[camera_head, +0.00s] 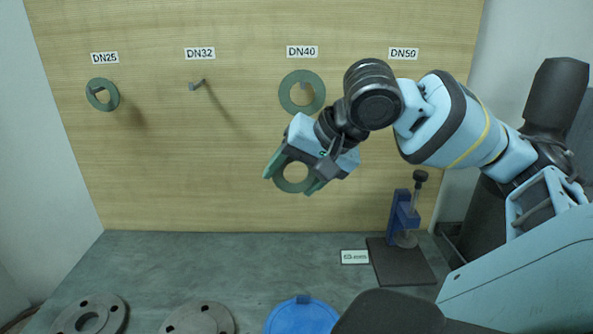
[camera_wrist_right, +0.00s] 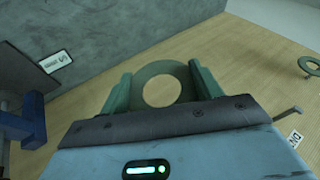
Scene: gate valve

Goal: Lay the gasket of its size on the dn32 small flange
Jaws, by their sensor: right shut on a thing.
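My right gripper (camera_head: 291,180) is shut on a flat green gasket (camera_head: 292,194), held in the air in front of the wooden board. The gasket also shows in the right wrist view (camera_wrist_right: 162,68), between the two green fingers with its round hole clear. The DN32 peg (camera_head: 196,85) on the board is bare. Two grey flanges, one at the left (camera_head: 112,313) and one in the middle (camera_head: 199,318), lie on the bench's front edge, partly cut off by the frame. No size marking is readable on them. My left gripper is not in view.
A green gasket (camera_head: 115,95) hangs under DN25 and a larger one (camera_head: 287,91) under DN40. My arm hides the area under DN50. A blue round part (camera_head: 302,319) lies on the bench. A blue clamp-like stand (camera_head: 393,213) is at the right. The bench's middle is clear.

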